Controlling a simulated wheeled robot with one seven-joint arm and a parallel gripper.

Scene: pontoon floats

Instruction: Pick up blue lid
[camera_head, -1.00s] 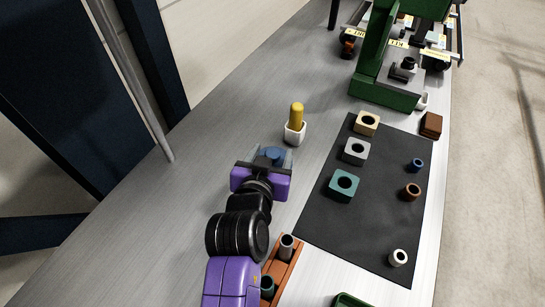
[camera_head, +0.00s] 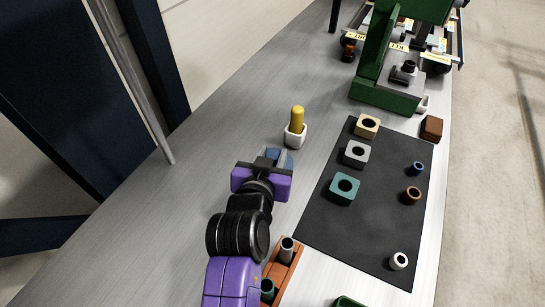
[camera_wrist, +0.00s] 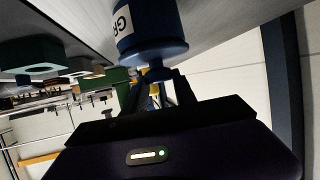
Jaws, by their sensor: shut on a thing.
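The blue lid (camera_head: 285,154) shows partly beyond my gripper (camera_head: 273,156) in the head view, on the grey metal bench. In the wrist view the blue lid (camera_wrist: 155,50) is a rounded blue rim with a small knob, at the end of a blue canister (camera_wrist: 158,14) with a white lettered label. My gripper (camera_wrist: 157,82) has its fingers on both sides of the knob and is shut on it. The lid looks to be against the canister; I see no gap. My gripper hides much of the canister in the head view.
A dark mat (camera_head: 385,185) with several square blocks and small rings lies right. A brown rack (camera_head: 284,265) is near my arm. A green stand (camera_head: 385,85) rises behind. The bench left is clear.

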